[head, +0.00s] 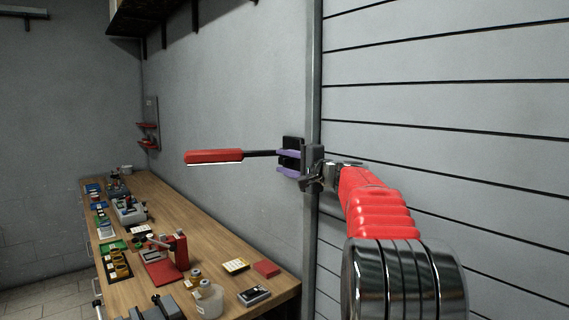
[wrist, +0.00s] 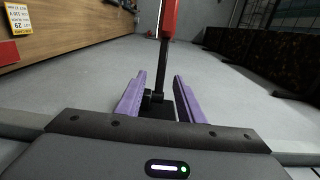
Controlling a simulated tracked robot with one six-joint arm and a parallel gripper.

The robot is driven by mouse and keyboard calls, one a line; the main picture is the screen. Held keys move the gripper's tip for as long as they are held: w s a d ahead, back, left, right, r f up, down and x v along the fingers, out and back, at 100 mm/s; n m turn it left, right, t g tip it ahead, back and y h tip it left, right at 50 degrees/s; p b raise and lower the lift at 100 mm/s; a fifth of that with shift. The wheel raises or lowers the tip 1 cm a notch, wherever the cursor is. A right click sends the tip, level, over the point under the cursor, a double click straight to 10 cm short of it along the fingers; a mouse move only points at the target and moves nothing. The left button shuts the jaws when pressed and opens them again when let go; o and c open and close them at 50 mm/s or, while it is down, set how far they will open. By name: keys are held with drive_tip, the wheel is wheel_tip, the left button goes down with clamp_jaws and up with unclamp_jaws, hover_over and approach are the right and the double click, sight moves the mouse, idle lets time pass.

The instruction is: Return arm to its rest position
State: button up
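My gripper (head: 283,162) is raised at the wall beside the workbench, at the end of my red arm. Its two purple fingers are open, and they also show in the wrist view (wrist: 159,84). A lever with a red handle (head: 214,156) and a black shaft (head: 261,154) sticks out level to the left from a black mount (head: 292,144) on the wall. In the wrist view, the shaft (wrist: 162,68) and its dark base lie between the spread fingers. I cannot tell whether either finger touches the base.
A wooden workbench (head: 228,258) runs along the wall at lower left. It holds a red press (head: 167,264), jars (head: 208,299), small boxes and tools. A vertical metal post (head: 312,80) and grey panelled wall (head: 460,120) stand close to my arm. A dark shelf (head: 150,15) hangs above.

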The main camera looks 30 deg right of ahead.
idle(0.3)
wheel_tip(320, 180, down, 10)
drive_tip(key=s+a+n+g, duration=0.1)
drive_tip(key=s+a+g, duration=0.1)
drive_tip(key=g, duration=0.1)
drive_tip(key=s+a+f+n+g+y, duration=0.1)
drive_tip(key=s+a+f+n+g, duration=0.35)
drive_tip(key=s+a+f, duration=0.45)
drive_tip(key=s+a+f+n+g+h, duration=0.1)
drive_tip(key=s+a+f+n, duration=0.2)
drive_tip(key=s+a, duration=0.4)
drive_tip(key=s+a+f+n+g+h, duration=0.1)
drive_tip(key=s+a+f+n, duration=0.3)
drive_tip(key=s+a, duration=0.4)
drive_tip(key=s+a+f+n+g, duration=0.3)
drive_tip(key=s+a, duration=0.5)
drive_tip(key=s, duration=0.8)
drive_tip(key=shift+a+f+n+h, duration=0.2)
drive_tip(key=shift+f+n+h, duration=0.25)
drive_tip(key=shift+n, duration=0.3)
